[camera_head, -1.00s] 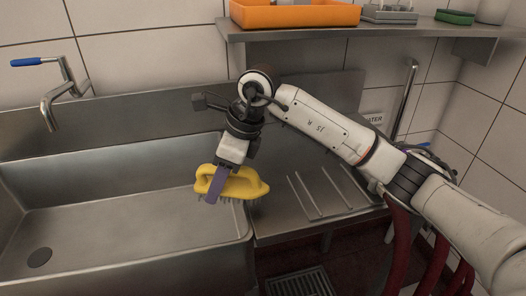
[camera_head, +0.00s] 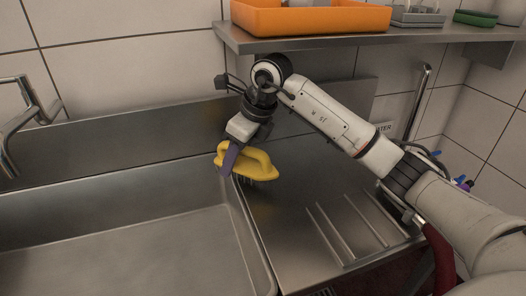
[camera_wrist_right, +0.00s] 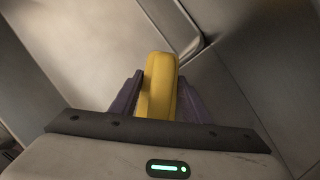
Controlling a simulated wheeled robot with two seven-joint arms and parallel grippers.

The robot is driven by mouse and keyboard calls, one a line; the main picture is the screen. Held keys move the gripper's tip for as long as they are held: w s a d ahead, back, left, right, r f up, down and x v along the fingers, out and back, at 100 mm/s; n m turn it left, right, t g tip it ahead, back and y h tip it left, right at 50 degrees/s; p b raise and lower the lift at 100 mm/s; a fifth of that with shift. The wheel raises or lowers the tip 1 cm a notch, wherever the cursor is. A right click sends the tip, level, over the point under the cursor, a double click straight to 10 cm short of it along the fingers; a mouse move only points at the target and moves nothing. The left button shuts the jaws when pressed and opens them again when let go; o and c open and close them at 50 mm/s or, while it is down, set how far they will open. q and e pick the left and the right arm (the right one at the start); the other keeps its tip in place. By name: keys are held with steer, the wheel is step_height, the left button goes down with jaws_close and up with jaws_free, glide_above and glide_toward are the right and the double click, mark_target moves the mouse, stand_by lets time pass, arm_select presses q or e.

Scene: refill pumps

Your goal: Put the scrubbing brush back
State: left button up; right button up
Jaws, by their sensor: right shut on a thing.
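The yellow scrubbing brush (camera_head: 250,161) has a looped handle and bristles facing down. My right gripper (camera_head: 229,160) is shut on its handle and holds it over the edge between the sink basin and the drainboard. In the right wrist view the yellow handle (camera_wrist_right: 159,88) sits between the two purple fingers of my right gripper (camera_wrist_right: 158,98). I cannot tell whether the bristles touch the metal below. My left gripper is not in view.
The sink basin (camera_head: 130,245) is empty on the left, with a tap (camera_head: 22,120) behind it. The ridged drainboard (camera_head: 300,215) is clear. A shelf (camera_head: 330,42) above holds an orange tray (camera_head: 310,18), a grey rack (camera_head: 417,15) and a green sponge-like item (camera_head: 475,18).

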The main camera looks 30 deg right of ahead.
steer(key=d, duration=0.4)
steer(key=shift+w, duration=0.1)
steer(key=d, duration=0.4)
steer(key=shift+f, duration=0.25)
steer(key=shift+w+f, duration=0.1)
steer(key=shift+f, duration=0.4)
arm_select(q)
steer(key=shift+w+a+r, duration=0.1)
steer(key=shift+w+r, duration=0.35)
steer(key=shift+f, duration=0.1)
arm_select(e)
steer(key=o, duration=1)
steer(key=shift+f, duration=0.1)
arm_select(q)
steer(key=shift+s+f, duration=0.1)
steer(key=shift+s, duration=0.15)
